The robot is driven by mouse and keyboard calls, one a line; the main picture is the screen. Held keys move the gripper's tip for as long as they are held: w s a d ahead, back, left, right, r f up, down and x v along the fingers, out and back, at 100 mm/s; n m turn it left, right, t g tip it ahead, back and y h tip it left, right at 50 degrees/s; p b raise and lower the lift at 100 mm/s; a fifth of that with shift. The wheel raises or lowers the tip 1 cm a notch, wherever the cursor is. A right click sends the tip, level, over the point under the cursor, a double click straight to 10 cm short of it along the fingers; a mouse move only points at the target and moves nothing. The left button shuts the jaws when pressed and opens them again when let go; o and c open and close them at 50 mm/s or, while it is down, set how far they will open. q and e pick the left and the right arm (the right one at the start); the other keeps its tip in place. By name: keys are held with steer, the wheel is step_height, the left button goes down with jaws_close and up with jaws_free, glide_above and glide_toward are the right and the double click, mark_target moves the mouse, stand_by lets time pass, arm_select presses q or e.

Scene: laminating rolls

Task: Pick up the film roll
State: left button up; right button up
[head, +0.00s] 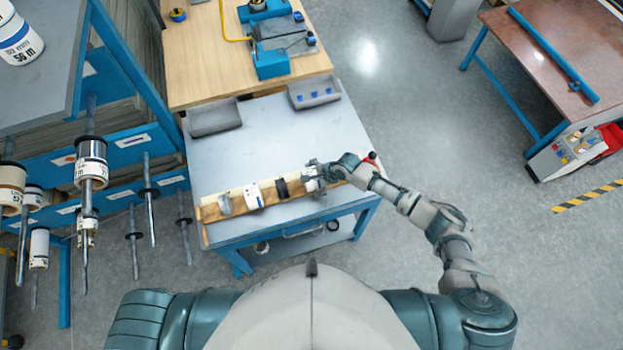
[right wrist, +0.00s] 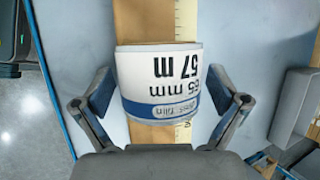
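The film roll (right wrist: 160,75) is white with a blue lower band and printed "57 m" and "65 mm" lettering. It sits on the wooden rack (head: 211,214) at the rack's right end, where it shows in the head view (head: 311,184) partly hidden by my right gripper (head: 316,172). In the right wrist view my right gripper (right wrist: 161,90) is open, with one finger on each side of the roll. My left gripper is out of view.
The rack also holds a grey roll (head: 224,204), a white roll (head: 253,196) and a black roll (head: 281,189). Two grey bins (head: 213,118) (head: 314,92) stand at the back of the grey table (head: 270,140). The table's middle is clear. Pegs with rolls (head: 92,165) are at the left.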

steer(key=shift+d, duration=0.15)
steer(key=c, duration=0.9)
